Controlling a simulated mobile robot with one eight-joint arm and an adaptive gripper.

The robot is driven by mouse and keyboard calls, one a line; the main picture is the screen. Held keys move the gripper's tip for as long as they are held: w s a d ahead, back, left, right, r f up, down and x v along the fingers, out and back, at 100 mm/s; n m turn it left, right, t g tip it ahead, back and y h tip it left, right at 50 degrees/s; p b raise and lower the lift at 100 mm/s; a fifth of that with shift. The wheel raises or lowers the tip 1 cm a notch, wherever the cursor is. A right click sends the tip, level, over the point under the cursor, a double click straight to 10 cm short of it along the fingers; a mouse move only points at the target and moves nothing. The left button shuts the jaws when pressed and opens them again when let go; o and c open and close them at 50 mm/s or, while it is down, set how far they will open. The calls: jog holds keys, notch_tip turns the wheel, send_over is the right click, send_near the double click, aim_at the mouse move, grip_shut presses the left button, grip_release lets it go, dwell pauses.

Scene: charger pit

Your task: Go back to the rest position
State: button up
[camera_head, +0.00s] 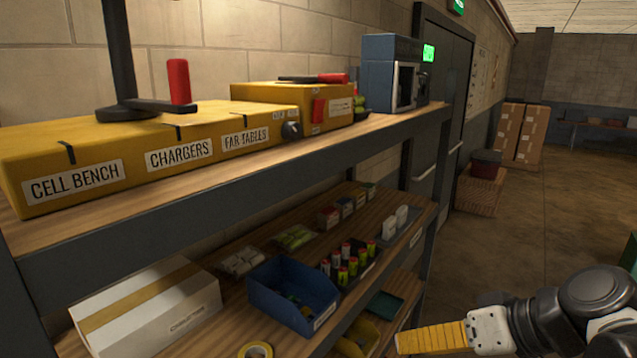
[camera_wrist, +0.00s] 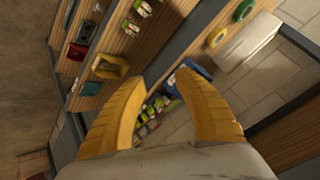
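My gripper (camera_head: 402,344) is at the lower right of the head view, beside the front edge of the shelf rack, with its yellow finger pointing left. In the wrist view my gripper (camera_wrist: 158,79) has its two yellow fingers spread apart with nothing between the tips. It is open and empty. The lower shelf, with its blue bin (camera_head: 290,292) and upright batteries (camera_head: 346,263), lies to the left of the gripper in the head view. The batteries also show beyond the fingers in the wrist view (camera_wrist: 152,112).
The top shelf (camera_head: 250,165) carries a long yellow box (camera_head: 130,150) with a red-handled lever and a blue-grey device (camera_head: 388,72). A white carton (camera_head: 150,305) and a tape roll (camera_head: 256,350) are on the lower shelf. Floor (camera_head: 530,215) is open at the right, with cartons (camera_head: 518,135) further back.

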jog(key=s+d+f+h+b, duration=0.1)
jog(key=f+h+b, duration=0.1)
jog(key=f+b, duration=0.4)
jog(key=s+d+f+m+h+b, duration=0.1)
jog(key=f+b, duration=0.5)
jog(key=f, duration=0.6)
jog(key=s+d+f+m+t+h+b, duration=0.1)
jog(key=f+h+b, duration=0.3)
jog(key=f, duration=0.5)
jog(key=shift+s+d+f+b, duration=0.3)
jog(key=shift+s+d+b, duration=0.25)
jog(key=shift+b, duration=0.4)
